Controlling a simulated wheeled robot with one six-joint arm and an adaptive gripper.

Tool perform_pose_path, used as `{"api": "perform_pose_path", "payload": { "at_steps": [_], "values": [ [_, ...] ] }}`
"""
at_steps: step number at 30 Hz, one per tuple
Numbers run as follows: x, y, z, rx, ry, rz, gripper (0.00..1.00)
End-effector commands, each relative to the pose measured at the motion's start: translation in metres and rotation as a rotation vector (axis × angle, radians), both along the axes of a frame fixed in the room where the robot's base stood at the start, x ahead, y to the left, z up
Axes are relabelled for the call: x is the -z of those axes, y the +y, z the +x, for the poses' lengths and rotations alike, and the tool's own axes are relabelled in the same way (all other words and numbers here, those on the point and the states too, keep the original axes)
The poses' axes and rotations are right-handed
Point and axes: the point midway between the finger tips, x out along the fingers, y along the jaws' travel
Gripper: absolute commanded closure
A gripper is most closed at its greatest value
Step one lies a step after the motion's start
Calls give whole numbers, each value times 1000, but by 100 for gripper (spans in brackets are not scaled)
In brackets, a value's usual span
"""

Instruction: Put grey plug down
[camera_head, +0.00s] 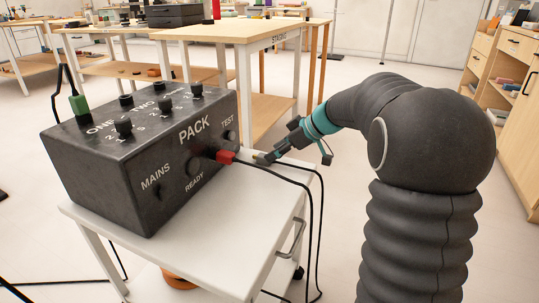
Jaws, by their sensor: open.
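A dark box (140,170) marked PACK, MAINS, READY and TEST stands on a white cart (235,205). A red plug (226,156) with a black cable sits at the box's front face. A small pale grey piece, which looks like the grey plug (258,155), is on the cart top just right of the red plug, with a black cable running right from it. My gripper (266,158) is open with its fingertips low at this piece. The fingers partly hide it, and I cannot tell whether they touch it.
A green plug (79,105) stands on the box's back left corner. Black cables (318,215) loop over the cart's right edge near its handle (291,239). A wooden table (240,30) stands behind. The cart's front top is clear.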

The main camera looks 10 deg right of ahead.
Motion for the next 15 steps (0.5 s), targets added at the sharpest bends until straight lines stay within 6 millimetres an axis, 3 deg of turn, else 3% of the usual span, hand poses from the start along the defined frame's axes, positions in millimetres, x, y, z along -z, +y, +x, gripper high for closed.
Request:
{"api": "perform_pose_path", "payload": {
  "at_steps": [6, 15],
  "values": [
    [-32, -29, -18, 2, -3, -1, 45],
    [-56, -50, -33, 0, -1, -1, 45]
  ]
}}
